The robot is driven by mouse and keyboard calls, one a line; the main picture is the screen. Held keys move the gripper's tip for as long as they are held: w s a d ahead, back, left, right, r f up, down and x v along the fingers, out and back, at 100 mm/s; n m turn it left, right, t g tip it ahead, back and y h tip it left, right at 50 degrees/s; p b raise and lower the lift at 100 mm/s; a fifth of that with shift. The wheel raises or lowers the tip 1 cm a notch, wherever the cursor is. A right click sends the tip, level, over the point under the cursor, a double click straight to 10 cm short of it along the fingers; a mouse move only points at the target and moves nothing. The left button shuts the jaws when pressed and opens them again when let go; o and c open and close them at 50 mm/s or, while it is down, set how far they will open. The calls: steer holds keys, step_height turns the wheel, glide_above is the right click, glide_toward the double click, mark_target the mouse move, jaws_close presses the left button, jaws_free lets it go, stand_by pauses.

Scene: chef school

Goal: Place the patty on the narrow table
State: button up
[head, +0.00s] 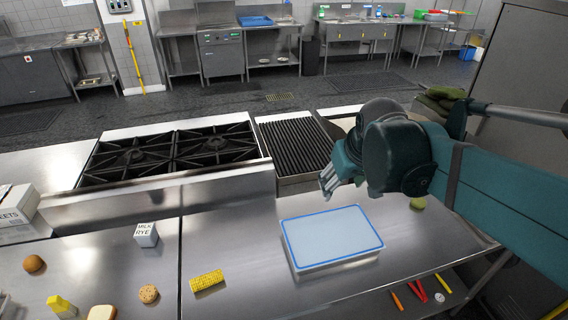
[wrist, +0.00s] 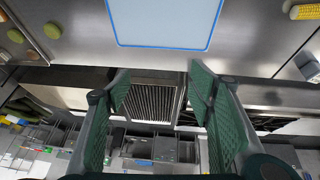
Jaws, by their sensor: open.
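No item is plainly a patty. The likeliest are a round, speckled tan-brown piece (head: 149,294) on the steel counter (head: 240,238) at the front left, and a rounder brown piece (head: 34,263) farther left. I cannot tell which is the patty. Which surface is the narrow table is also unclear. My gripper (head: 328,181) hangs above the counter's back edge, near the ribbed grill, well to the right of both brown pieces. In the wrist view my gripper (wrist: 160,82) is open, with nothing between its fingers.
A blue-rimmed white board (head: 332,238) lies on the counter before the gripper. Corn (head: 207,281), a white carton (head: 146,235) and a yellow piece (head: 62,306) stand left of it. A green round item (head: 418,204) lies right. Burners (head: 172,152) and a grill (head: 293,146) stand behind.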

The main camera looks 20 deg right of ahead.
steer(key=s+a+f+t+y, duration=0.1)
steer(key=s+a+f+t, duration=0.1)
steer(key=s+a, duration=0.7)
steer(key=shift+a+f, duration=0.25)
steer(key=shift+f, duration=0.15)
